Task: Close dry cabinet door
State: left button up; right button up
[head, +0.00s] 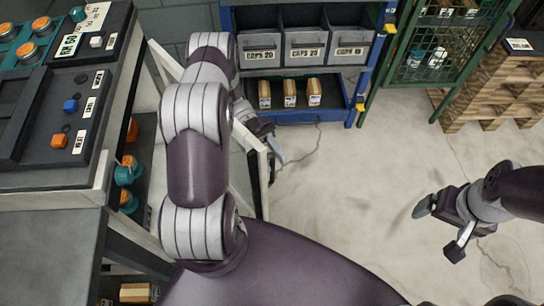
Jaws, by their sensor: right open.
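The dry cabinet door appears to be the white-framed panel (257,150) standing out from the unit on the left. It is open, and my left arm covers much of it. Beside it, the cabinet's inside shows orange and teal items on dark shelves (144,150). My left gripper (272,158) is at the door's far right edge, partly hidden behind the frame and my arm. I cannot tell whether it touches the door. My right gripper (437,228) is open and empty over the bare floor at the right, far from the door.
A control panel (62,115) with buttons and labels tops the unit at left. A blue rack (355,80) with grey bins and small boxes stands at the back. A green mesh cage (412,68) and wooden pallets (487,90) are at back right. The middle floor is clear.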

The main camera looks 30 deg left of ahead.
pick_arm(q)
jog(key=v, duration=0.7)
